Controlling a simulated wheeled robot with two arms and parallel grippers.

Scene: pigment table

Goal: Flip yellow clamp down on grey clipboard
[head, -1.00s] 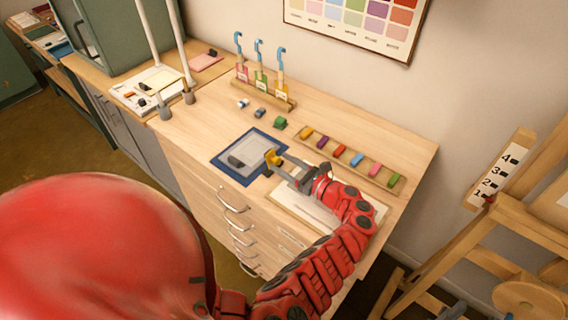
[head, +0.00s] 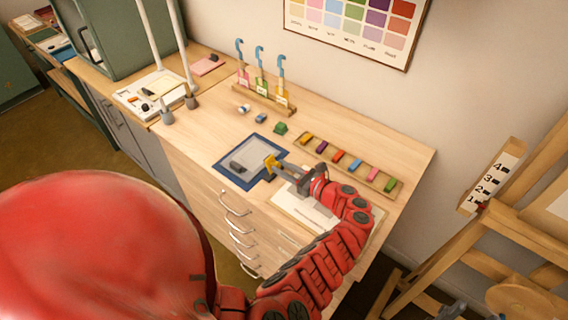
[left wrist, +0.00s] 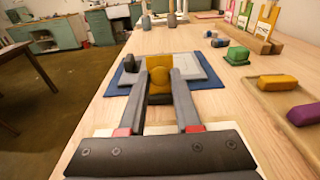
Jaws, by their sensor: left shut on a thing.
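The grey clipboard (head: 262,153) lies on a blue mat on the wooden table; it also shows in the left wrist view (left wrist: 190,66). The yellow clamp (head: 270,161) is at the clipboard's near right edge. In the left wrist view the yellow clamp (left wrist: 160,74) stands raised between my fingertips. My left gripper (head: 275,164) reaches in from the right and is shut on the clamp; its fingers (left wrist: 160,85) flank it on both sides. Part of the clipboard is hidden behind the clamp and fingers. My right gripper is not in view.
A dark block (head: 237,166) sits at the clipboard's left side. A tray of coloured pigment blocks (head: 345,163) lies to the right, with a green block (head: 281,128) behind. A rack with blue-hooked tools (head: 262,98) stands at the back. A pale board lies under my gripper.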

